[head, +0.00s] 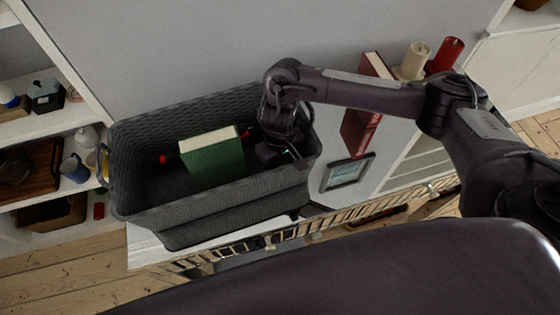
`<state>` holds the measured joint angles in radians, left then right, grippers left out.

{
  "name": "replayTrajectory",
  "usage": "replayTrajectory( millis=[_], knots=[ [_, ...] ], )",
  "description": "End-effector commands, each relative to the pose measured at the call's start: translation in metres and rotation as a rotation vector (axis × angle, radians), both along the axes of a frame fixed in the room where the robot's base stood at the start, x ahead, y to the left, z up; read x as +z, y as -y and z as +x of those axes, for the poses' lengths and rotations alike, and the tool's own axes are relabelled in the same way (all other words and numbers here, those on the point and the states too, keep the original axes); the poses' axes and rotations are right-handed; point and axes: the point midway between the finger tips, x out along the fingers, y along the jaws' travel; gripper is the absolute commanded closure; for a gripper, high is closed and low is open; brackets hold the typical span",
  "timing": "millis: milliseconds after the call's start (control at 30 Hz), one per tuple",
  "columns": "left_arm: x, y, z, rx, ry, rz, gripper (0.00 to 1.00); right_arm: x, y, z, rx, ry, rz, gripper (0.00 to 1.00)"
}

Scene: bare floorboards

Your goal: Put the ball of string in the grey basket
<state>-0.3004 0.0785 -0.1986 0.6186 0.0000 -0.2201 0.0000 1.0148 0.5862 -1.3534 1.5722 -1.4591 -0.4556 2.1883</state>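The grey basket (238,205) is a woven, open bin standing on a white surface left of centre. A green book (212,160) stands tilted inside it, with a small red thing (165,160) beside the book. My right arm reaches in from the right, and my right gripper (277,153) points down inside the right end of the basket. Its fingers are dark and partly hidden against the basket, so I cannot see whether they are open or hold anything. I cannot make out the ball of string. My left gripper is not in view.
Right of the basket are a dark picture frame (347,172), a red book (360,132), a cream candle (414,62) and a red candle (446,54). White shelves with a blue mug (74,170) and other items stand at left. A wall is behind the basket.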

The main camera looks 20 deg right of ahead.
Motion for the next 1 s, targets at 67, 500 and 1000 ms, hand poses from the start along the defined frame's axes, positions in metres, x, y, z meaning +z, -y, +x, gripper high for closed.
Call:
replayTrajectory(
  millis=[67, 500, 1000],
  knots=[
    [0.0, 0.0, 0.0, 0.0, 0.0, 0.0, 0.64, -0.002, 0.0, 0.0, 0.0, -0.001, 0.0, 0.81],
    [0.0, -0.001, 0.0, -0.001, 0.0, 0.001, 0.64, -0.002, 0.0, 0.0, 0.0, 0.0, 0.0, 0.37],
    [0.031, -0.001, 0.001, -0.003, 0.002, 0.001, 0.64, 0.083, 0.001, 0.002, 0.002, 0.007, -0.002, 0.37]
  ],
)
